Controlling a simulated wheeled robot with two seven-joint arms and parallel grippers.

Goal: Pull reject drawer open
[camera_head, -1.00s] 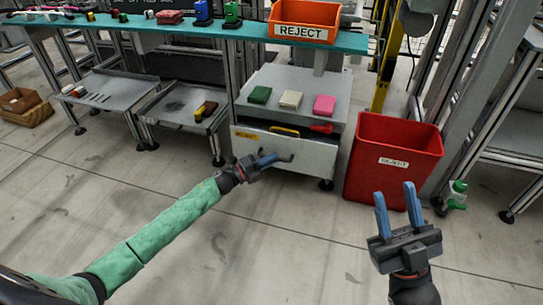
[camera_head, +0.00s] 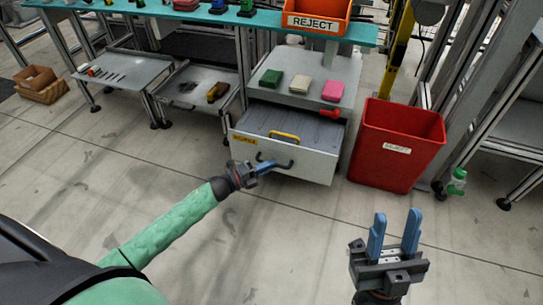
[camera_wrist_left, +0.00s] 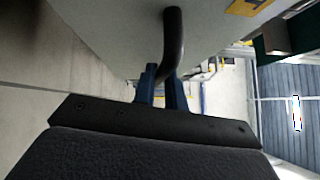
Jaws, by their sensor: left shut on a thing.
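The drawer (camera_head: 300,160) is a grey-white box under the bench, pulled partly out, with its inside showing from above. A yellow-handled thing (camera_head: 284,136) and a red thing (camera_head: 330,113) show at the drawer's opening. My left gripper (camera_head: 266,167) is shut on the dark bar handle (camera_head: 290,163) on the drawer's front. In the left wrist view the handle (camera_wrist_left: 174,45) runs down between the blue fingers (camera_wrist_left: 160,85). My right gripper (camera_head: 396,235) is open and empty above the floor at the lower right.
A red reject bin (camera_head: 398,145) stands right of the drawer. Green, cream and pink blocks (camera_head: 300,86) lie on the cabinet top. An orange REJECT tray (camera_head: 316,16) sits on the bench above. Floor before the drawer is clear.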

